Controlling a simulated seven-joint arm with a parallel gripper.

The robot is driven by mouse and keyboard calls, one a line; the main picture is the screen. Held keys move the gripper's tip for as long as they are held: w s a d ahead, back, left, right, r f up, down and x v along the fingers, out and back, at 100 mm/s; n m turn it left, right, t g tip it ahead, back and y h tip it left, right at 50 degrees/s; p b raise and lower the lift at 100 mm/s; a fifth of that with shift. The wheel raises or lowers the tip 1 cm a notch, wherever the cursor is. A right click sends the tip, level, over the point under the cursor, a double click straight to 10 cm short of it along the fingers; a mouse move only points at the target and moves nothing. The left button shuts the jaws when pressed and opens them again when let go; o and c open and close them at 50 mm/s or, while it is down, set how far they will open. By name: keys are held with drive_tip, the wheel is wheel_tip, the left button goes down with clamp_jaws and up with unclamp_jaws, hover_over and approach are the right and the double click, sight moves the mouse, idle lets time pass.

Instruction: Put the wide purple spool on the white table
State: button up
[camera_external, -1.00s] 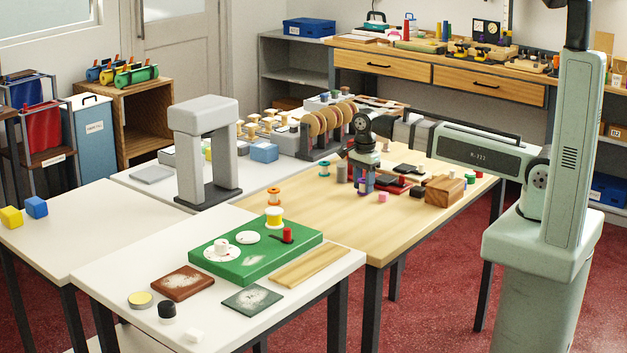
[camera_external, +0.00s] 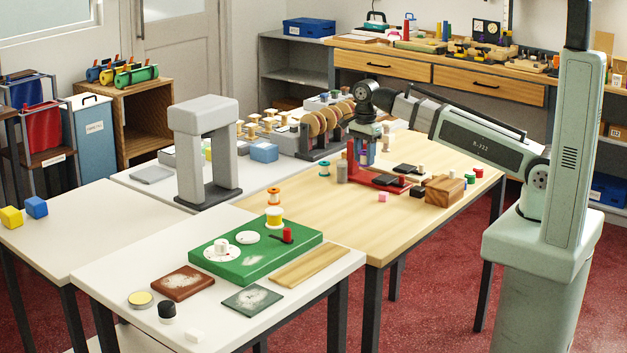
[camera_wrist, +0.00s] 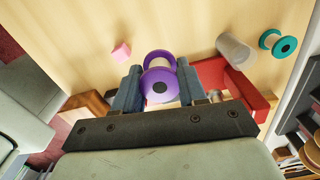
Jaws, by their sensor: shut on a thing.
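The purple spool (camera_wrist: 148,92) sits between the two blue-grey fingers of my gripper (camera_wrist: 158,88) in the wrist view, with the dark hole of its near flange facing the camera. A purple ring shape (camera_wrist: 158,54) shows just beyond it; I cannot tell whether it is the spool's other flange. In the external view my gripper (camera_external: 366,156) is shut and held above the wooden table (camera_external: 345,218), by the red stand (camera_external: 385,182). The spool is mostly hidden by the fingers there. A white table (camera_external: 105,268) stands at the front, another white top (camera_external: 75,205) at the left.
On the wooden table are a teal spool (camera_external: 324,168), a grey cylinder (camera_external: 342,173), a pink cube (camera_external: 383,197) and a brown block (camera_external: 444,191). The front white table bears a green board (camera_external: 255,262). A grey arch (camera_external: 207,150) stands behind it. The left white top is largely clear.

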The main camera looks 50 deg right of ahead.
drive_tip(key=n, duration=0.4)
drive_tip(key=shift+n, duration=0.3)
drive_tip(key=n, duration=0.5)
drive_tip(key=shift+s, duration=0.1)
drive_tip(key=n, duration=0.7)
drive_tip(key=shift+r, duration=0.1)
drive_tip(key=n, duration=0.3)
drive_tip(key=shift+d+r, duration=0.15)
drive_tip(key=shift+d, duration=0.15)
drive_tip(key=shift+d+n, duration=0.25)
drive_tip(key=shift+n, duration=0.15)
drive_tip(key=d+r, duration=0.1)
drive_tip(key=d, duration=0.5)
hover_over(363, 195)
drive_tip(key=shift+s+f, duration=0.1)
drive_tip(key=shift+f, duration=0.5)
drive_tip(key=shift+d+m, duration=0.15)
drive_tip(key=shift+m, duration=0.95)
drive_tip(key=shift+f+m, duration=0.15)
drive_tip(key=shift+m, duration=0.15)
drive_tip(key=shift+w+f, duration=0.2)
drive_tip(key=shift+f, duration=4.65)
drive_tip(key=shift+f, duration=0.1)
